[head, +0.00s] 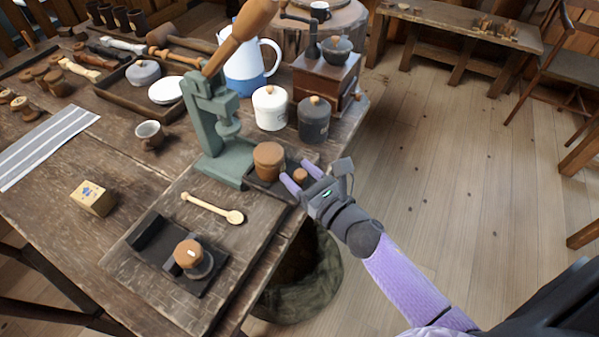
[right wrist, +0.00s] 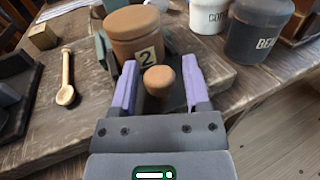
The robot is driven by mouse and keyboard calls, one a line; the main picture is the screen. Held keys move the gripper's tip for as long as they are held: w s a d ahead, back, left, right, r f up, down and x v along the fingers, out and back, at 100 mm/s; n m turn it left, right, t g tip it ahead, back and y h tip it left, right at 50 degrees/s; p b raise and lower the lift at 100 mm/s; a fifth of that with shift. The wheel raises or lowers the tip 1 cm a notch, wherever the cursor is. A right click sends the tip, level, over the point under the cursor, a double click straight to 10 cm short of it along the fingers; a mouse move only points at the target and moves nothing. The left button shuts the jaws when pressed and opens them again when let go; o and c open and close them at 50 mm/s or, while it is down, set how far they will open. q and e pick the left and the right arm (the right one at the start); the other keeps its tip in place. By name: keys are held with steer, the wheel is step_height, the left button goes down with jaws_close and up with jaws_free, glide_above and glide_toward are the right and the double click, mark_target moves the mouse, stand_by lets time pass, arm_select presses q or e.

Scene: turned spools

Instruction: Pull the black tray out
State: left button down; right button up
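The black tray (head: 264,187) lies on the wooden board at the foot of the green press (head: 222,150). A round wooden pot (head: 268,160) marked "2" stands on it; the pot also shows in the right wrist view (right wrist: 133,38). A small round wooden knob (right wrist: 159,80) is at the tray's near end. My right gripper (right wrist: 160,84) is open, with one purple finger on each side of the knob and narrow gaps showing. The fingers and knob hide part of the tray. My left gripper is in neither view.
A second black holder (head: 160,240) with a wooden-topped piece (head: 188,253) lies on the board's front. A wooden spoon (head: 213,208) lies between. White (head: 270,107) and dark (head: 314,120) canisters stand behind. The floor right of the table is clear.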

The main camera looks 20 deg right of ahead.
steer(key=shift+o, duration=0.2)
steer(key=shift+s, duration=0.1)
steer(key=v, duration=0.9)
steer(key=shift+s+d+p, duration=0.2)
steer(key=shift+s+p, duration=0.15)
steer(key=shift+p, duration=0.05)
steer(key=s+d+f+m+g+h, duration=0.15)
steer(key=s+f+m+g, duration=0.4)
steer(key=f+m, duration=0.6)
steer(key=s+f+m+g+h, duration=0.35)
steer(key=s+f+m, duration=0.35)
steer(key=f+m, duration=0.5)
steer(key=s+f+m+g, duration=0.4)
steer(key=s+m, duration=0.2)
steer(key=s, duration=0.4)
steer(key=s+f+m+g, duration=0.4)
steer(key=s+m, duration=0.3)
steer(key=s, duration=0.4)
steer(key=shift+d+f+g, duration=0.35)
steer(key=shift+g, duration=0.15)
